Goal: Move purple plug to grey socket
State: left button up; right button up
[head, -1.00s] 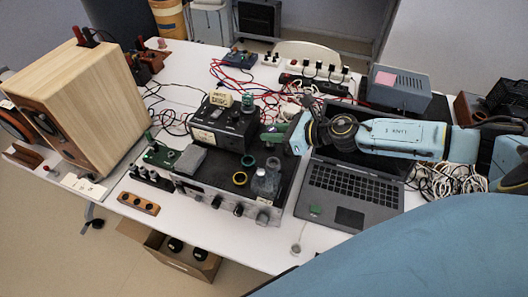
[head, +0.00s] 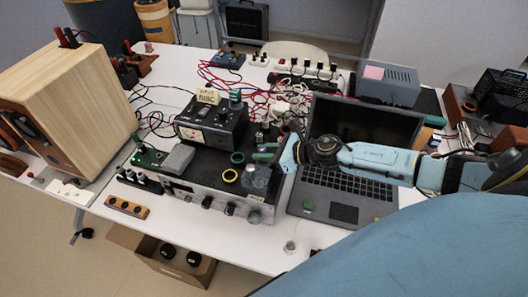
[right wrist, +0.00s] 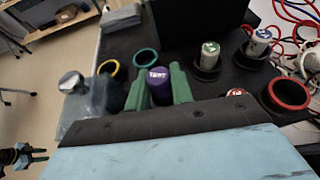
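The purple plug (right wrist: 159,86) stands between the two green fingers of my right gripper in the right wrist view; its lower part is hidden. My right gripper (head: 262,152) is low over the right part of the black-topped equipment box (head: 207,165) in the head view, with its fingers apart on either side of the plug. Whether they touch it is hard to tell.
A yellow ring (head: 230,176), a teal ring (head: 237,157) and a glass beaker (head: 257,177) are close to the gripper. A red ring (right wrist: 288,94) shows in the right wrist view. A black meter box (head: 212,120) stands behind; an open laptop (head: 345,190) lies right.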

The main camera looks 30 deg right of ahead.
jog(key=o, duration=0.4)
pick_arm(q)
jog(key=shift+s, duration=0.6)
pick_arm(e)
jog(key=shift+r, duration=0.1)
jog(key=shift+s+d, duration=0.25)
jog(key=shift+s, duration=0.05)
pick_arm(q)
jog(key=shift+f+b, duration=0.4)
jog(key=shift+f, duration=0.05)
pick_arm(e)
jog(key=v, duration=1.1)
jog(key=shift+r, duration=0.2)
jog(key=shift+s, duration=0.1)
pick_arm(q)
jog(key=shift+w, duration=0.1)
